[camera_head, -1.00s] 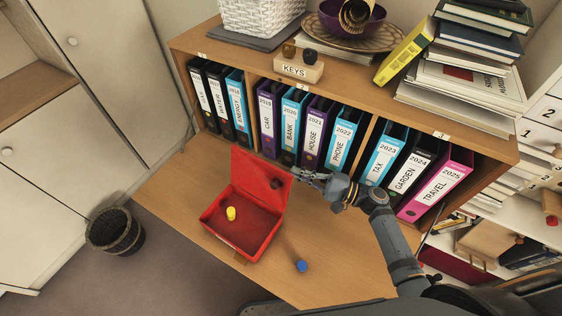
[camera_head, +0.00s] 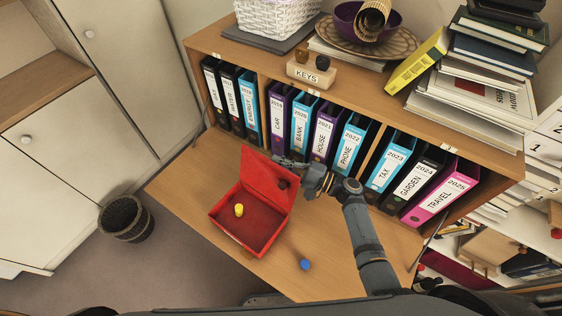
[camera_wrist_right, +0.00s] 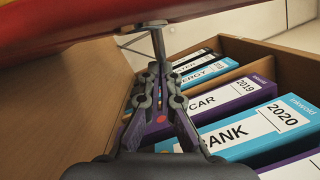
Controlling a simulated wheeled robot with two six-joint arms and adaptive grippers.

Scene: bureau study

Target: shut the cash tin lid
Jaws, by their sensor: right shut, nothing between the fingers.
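The red cash tin (camera_head: 262,238) sits on the wooden desk with its lid (camera_head: 264,178) standing open, tilted up on the side toward the binders. A yellow piece (camera_head: 239,210) lies inside the tin. A small dark round part shows on the lid's inner face near its right edge. My right gripper (camera_head: 282,162) is shut and empty, behind the lid's upper right part, between lid and binders. In the right wrist view the shut fingers (camera_wrist_right: 157,70) point under a red surface (camera_wrist_right: 60,25), likely the lid's back; contact is unclear.
A row of labelled binders (camera_head: 325,130) stands in the shelf close behind the lid and gripper. A blue piece (camera_head: 305,264) lies on the desk right of the tin. Bare desk (camera_head: 195,175) is left of the tin. A waste basket (camera_head: 126,220) stands on the floor.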

